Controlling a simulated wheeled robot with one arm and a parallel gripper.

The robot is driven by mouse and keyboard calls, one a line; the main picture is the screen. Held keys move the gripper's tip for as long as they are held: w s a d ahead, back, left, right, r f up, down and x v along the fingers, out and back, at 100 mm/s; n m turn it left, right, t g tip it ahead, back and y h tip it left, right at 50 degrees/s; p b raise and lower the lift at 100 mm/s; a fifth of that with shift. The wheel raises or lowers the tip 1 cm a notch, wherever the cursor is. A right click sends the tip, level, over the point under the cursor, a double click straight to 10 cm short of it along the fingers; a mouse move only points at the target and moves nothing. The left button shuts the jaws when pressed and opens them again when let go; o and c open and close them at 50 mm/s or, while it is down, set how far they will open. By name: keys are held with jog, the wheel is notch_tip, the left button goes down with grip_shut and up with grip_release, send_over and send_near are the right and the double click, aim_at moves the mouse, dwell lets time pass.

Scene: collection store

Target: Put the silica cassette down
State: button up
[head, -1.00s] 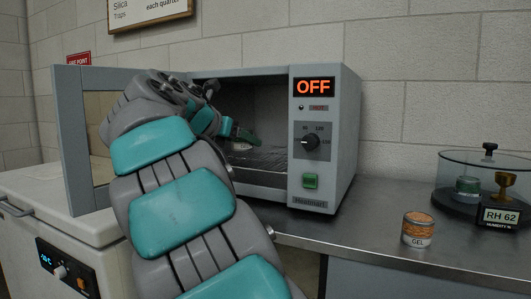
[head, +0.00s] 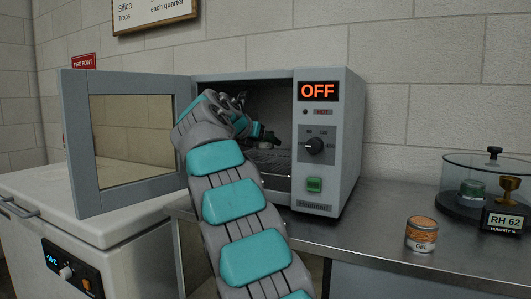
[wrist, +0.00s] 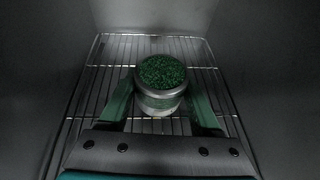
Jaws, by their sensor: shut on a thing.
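The silica cassette (wrist: 161,84) is a small round clear-walled canister filled with green granules. It is upright between the two fingers of my gripper (wrist: 160,112) in the wrist view, and the gripper is shut on it. Below it is the wire rack (wrist: 108,82) inside the oven; I cannot tell whether the cassette's base touches the rack. In the head view my arm reaches through the open front of the grey oven (head: 349,150), and the cassette is not discernible there.
The oven door (head: 81,150) stands open to the left, over a white chest unit (head: 30,215). The display reads OFF. On the steel counter (head: 380,215) are a jar of orange granules marked GEL (head: 421,234) and a glass-domed stand (head: 487,185) with an RH 62 display.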

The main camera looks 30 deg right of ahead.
aim_at(265, 160)
jog(key=shift+f, duration=1.8)
jog(key=o, duration=1.4)
jog(key=v, duration=1.2)
jog(key=shift+r, duration=0.1)
